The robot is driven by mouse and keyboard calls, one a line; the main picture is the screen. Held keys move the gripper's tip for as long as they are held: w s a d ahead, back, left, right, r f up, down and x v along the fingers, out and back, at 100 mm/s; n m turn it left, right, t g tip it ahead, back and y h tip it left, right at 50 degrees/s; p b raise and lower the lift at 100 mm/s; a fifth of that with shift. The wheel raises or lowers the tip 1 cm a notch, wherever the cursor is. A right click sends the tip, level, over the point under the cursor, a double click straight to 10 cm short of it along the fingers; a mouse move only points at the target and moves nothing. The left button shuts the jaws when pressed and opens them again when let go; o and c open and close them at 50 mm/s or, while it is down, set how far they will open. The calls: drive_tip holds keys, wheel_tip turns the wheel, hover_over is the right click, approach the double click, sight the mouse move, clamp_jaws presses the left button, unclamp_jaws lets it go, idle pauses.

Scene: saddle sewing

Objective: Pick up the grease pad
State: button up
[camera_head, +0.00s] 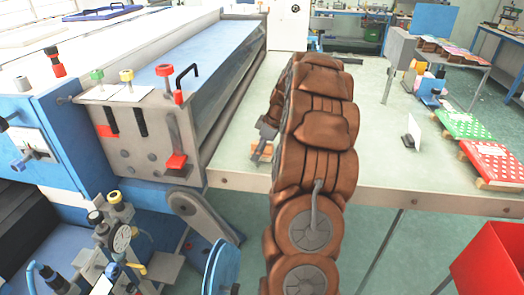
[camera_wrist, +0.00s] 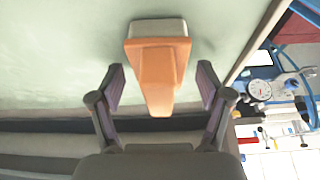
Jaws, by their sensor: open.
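An orange block with a pale grey pad at one end, seemingly the grease pad (camera_wrist: 158,62), sits on the pale green table in the wrist view. A small orange part of it shows in the head view (camera_head: 262,150), just below my gripper (camera_head: 264,138). In the wrist view my gripper (camera_wrist: 160,70) is open, with one finger on each side of the orange block and a visible gap at both sides. My brown arm hides the table right of the block in the head view.
A blue and grey machine (camera_head: 140,130) stands close on the left. The pale green table (camera_head: 375,165) has free room right of my arm. Farther right are an upright white card (camera_head: 414,131), green (camera_head: 464,124) and red (camera_head: 492,160) boards, and a red bin (camera_head: 495,262).

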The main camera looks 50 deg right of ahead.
drive_tip(key=shift+c, duration=0.3)
drive_tip(key=c, duration=1.2)
drive_tip(key=shift+r+b, duration=0.85)
drive_tip(key=shift+r, duration=0.6)
drive_tip(key=shift+s+r, duration=0.15)
drive_tip(key=shift+r, duration=0.15)
drive_tip(key=s+a+b, duration=0.1)
drive_tip(key=s, duration=0.4)
drive_tip(key=s+a+r+b, duration=0.1)
drive_tip(key=s+b, duration=0.1)
drive_tip(key=s, duration=0.3)
drive_tip(key=s+a+b, duration=0.1)
drive_tip(key=s+a, duration=0.1)
drive_tip(key=s, duration=0.3)
drive_tip(key=shift+s+a+r+b, duration=0.1)
drive_tip(key=shift+r+b, duration=0.15)
drive_tip(key=shift+b, duration=0.1)
